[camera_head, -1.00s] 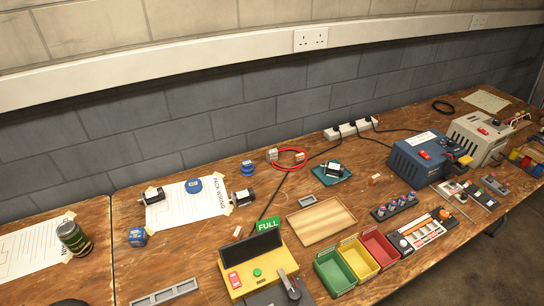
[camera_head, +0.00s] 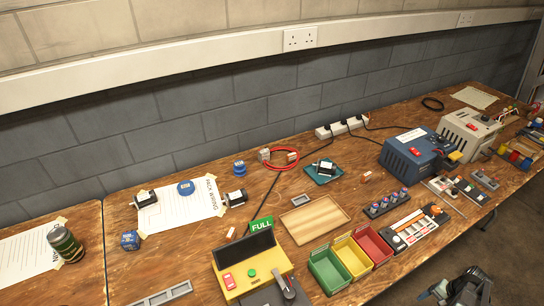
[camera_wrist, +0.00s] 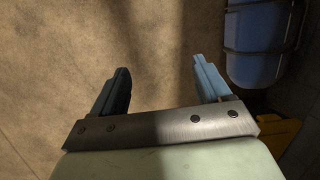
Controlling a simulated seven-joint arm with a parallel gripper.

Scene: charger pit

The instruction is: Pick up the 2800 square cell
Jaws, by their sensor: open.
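Several small cells lie on the wooden bench in the head view, and their printing is too small to read, so I cannot tell which is marked 2800. A blue boxy cell (camera_head: 130,240) stands at the left, beside the paper sheet. Two blue round cells lie at the sheet (camera_head: 186,187) and farther back (camera_head: 239,167). Dark block-shaped cells sit at the sheet's left edge (camera_head: 145,198), its right edge (camera_head: 236,198) and on a teal pad (camera_head: 323,170). My gripper (camera_wrist: 162,82) is open and empty in the wrist view, over bare brown ground, away from the cells.
A yellow tester (camera_head: 250,268) with a green FULL sign, a wooden tray (camera_head: 315,220) and green, yellow and red bins (camera_head: 328,270) fill the bench front. A dark can (camera_head: 65,244) stands far left. Blue and grey power units stand right. A blue object (camera_wrist: 258,45) is beside my gripper.

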